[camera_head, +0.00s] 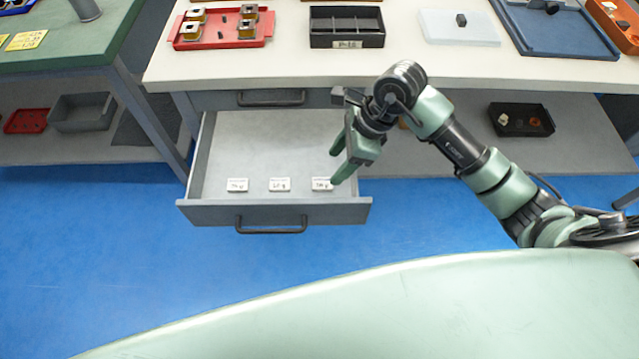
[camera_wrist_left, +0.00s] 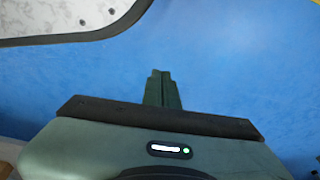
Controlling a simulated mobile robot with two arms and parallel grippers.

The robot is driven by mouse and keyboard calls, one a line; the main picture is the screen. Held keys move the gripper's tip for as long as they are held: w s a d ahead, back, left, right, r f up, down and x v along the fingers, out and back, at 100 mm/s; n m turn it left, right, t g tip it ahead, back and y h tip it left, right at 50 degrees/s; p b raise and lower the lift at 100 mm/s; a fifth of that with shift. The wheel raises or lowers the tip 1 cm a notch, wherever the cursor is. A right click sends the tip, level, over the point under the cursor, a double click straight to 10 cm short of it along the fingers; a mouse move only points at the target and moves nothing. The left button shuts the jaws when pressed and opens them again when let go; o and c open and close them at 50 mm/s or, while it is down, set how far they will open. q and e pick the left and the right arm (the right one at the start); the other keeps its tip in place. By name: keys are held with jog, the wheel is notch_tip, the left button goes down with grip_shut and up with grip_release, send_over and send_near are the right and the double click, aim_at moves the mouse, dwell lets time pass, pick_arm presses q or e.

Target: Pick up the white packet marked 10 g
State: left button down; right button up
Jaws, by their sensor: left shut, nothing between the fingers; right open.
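Three white packets lie in a row near the front of the open drawer (camera_head: 270,130) in the head view: a left packet (camera_head: 237,185), a middle packet (camera_head: 279,184) and a right packet (camera_head: 321,184). Their dark markings are too small to read, so I cannot tell which one says 10 g. My right gripper (camera_head: 337,164) is open over the drawer's right side, its fingers pointing down close to the right packet. I cannot tell whether it touches that packet. My left gripper (camera_wrist_left: 162,74) shows in the left wrist view, shut and empty above the blue floor.
The drawer hangs under a white table (camera_head: 450,66). On the table are a red tray (camera_head: 222,43), a black divided box (camera_head: 346,42), a white pad (camera_head: 458,40) and a blue tray (camera_head: 560,48). A green table (camera_head: 70,57) stands left. The blue floor before the drawer is clear.

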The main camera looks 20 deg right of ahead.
aim_at(323, 183)
jog(key=x, duration=0.7)
jog(key=shift+s+f+b, duration=0.15)
jog(key=shift+s+b, duration=0.05)
jog(key=shift+b, duration=0.2)
pick_arm(q)
jog(key=r, duration=0.1)
jog(key=w+r, duration=0.1)
jog(key=shift+w+r, duration=0.15)
jog(key=shift+r, duration=0.15)
pick_arm(e)
grip_shut()
